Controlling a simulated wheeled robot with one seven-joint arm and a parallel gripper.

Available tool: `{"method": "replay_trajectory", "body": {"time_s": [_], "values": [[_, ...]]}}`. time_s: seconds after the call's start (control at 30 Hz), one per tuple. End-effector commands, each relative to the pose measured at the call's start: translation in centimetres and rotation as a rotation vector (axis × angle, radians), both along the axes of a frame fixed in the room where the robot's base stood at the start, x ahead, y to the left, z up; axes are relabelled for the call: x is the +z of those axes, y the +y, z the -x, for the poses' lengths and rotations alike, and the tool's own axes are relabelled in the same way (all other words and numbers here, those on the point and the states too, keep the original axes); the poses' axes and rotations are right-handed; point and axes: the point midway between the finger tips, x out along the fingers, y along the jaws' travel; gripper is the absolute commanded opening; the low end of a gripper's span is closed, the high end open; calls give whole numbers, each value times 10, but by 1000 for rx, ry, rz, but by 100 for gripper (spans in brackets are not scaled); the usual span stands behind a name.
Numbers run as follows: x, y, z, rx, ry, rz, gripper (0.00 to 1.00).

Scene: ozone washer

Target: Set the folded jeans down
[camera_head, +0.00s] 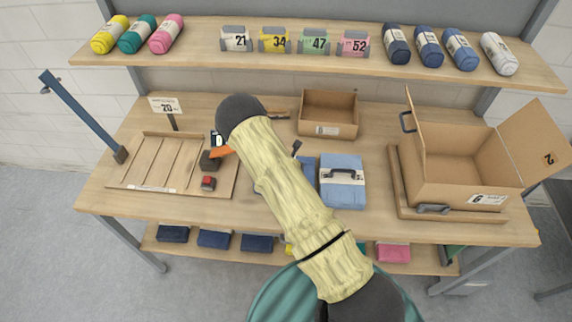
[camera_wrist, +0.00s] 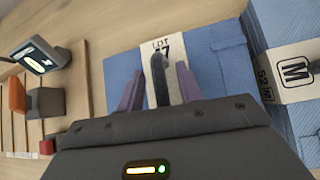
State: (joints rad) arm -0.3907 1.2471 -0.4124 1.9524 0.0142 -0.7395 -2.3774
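Folded blue jeans with a pale "LOT" band and a dark handle (camera_wrist: 158,82) fill the middle of the wrist view (camera_wrist: 217,62). In the head view only a strip of them (camera_head: 308,172) shows beside my arm. My gripper (camera_wrist: 160,90) is over them, its two purple fingers on either side of the handle, with gaps between fingers and handle. The head view hides my gripper behind my arm. A second folded jeans (camera_head: 343,193) lies just right, with a pale band and handle; it also shows in the wrist view (camera_wrist: 270,30) with an "M" label.
Left on the bench are a slatted wooden board (camera_head: 150,165), a small display (camera_head: 216,139) and a red button (camera_head: 208,183). An empty cardboard tray (camera_head: 328,130) stands behind. An open carton (camera_head: 455,180) stands right. Rolled cloths line the upper shelf (camera_head: 200,48).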

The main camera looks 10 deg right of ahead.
Motion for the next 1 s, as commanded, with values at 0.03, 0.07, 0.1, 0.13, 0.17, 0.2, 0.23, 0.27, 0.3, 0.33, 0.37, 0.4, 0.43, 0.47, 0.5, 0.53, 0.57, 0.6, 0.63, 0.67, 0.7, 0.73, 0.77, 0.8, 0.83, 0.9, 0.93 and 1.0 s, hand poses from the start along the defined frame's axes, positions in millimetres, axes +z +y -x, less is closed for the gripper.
{"method": "replay_trajectory", "body": {"time_s": [0.03,0.07,0.1,0.13,0.17,0.2,0.23,0.27,0.3,0.33,0.37,0.4,0.43,0.47,0.5,0.53,0.57,0.6,0.63,0.67,0.7,0.73,0.77,0.8,0.83,0.9,0.93,1.0], "values": [[3,0,0,-1,-1,0,36],[3,0,0,-1,0,-1,36],[4,1,2,0,0,0,36],[5,1,4,1,0,1,36],[7,1,6,1,-1,1,36],[10,2,9,1,-1,2,36],[13,3,12,2,-2,1,36],[15,3,15,2,-1,1,36],[19,4,19,1,-1,0,36],[22,5,23,1,0,-1,36],[26,5,26,1,-1,0,36],[31,6,30,1,-2,1,36],[34,7,34,1,-1,1,36],[38,7,38,1,-2,1,36],[42,9,43,2,-1,0,36],[46,9,46,1,-2,-1,36],[49,10,49,1,-3,-1,36],[54,11,54,1,-3,-1,36],[58,11,58,1,-2,-1,36],[61,12,62,0,-3,-1,36],[65,12,67,0,-1,-1,36],[69,13,69,1,-3,-1,36],[72,14,72,1,-2,-1,36],[75,14,75,1,-1,0,36],[78,14,77,1,-1,0,36],[82,15,82,1,-1,0,36],[83,15,83,1,-1,0,36],[85,15,85,0,0,0,36]]}}
